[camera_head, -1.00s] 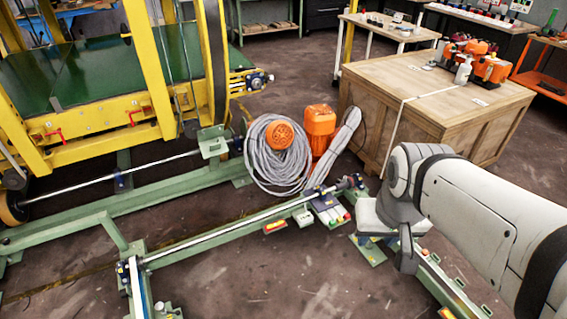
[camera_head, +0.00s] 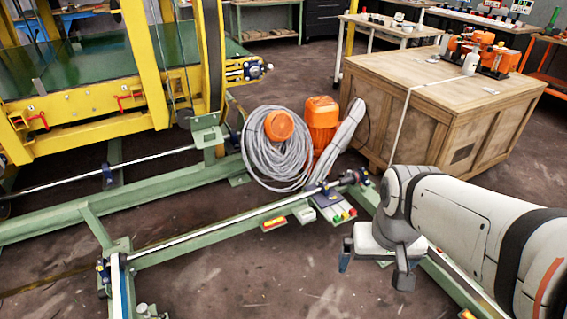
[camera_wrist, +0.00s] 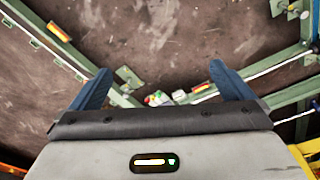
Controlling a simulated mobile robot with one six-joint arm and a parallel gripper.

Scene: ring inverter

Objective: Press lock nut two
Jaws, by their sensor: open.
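My gripper (camera_head: 374,267) hangs above the green floor frame at the right of the head view, its two fingers apart with nothing between them. In the wrist view the blue fingers (camera_wrist: 160,75) are spread. The buttons (camera_wrist: 160,98) also show between the fingers in the wrist view, low near the palm. I cannot make out a lock nut labelled two. The yellow inverter (camera_head: 150,65) stands at the left.
A green beam with a steel shaft (camera_head: 235,223) crosses the floor. A grey hose coil (camera_head: 262,160) and an orange motor (camera_head: 322,120) stand behind it. A wooden crate (camera_head: 425,115) is at the back right. The floor in front (camera_head: 250,285) is clear.

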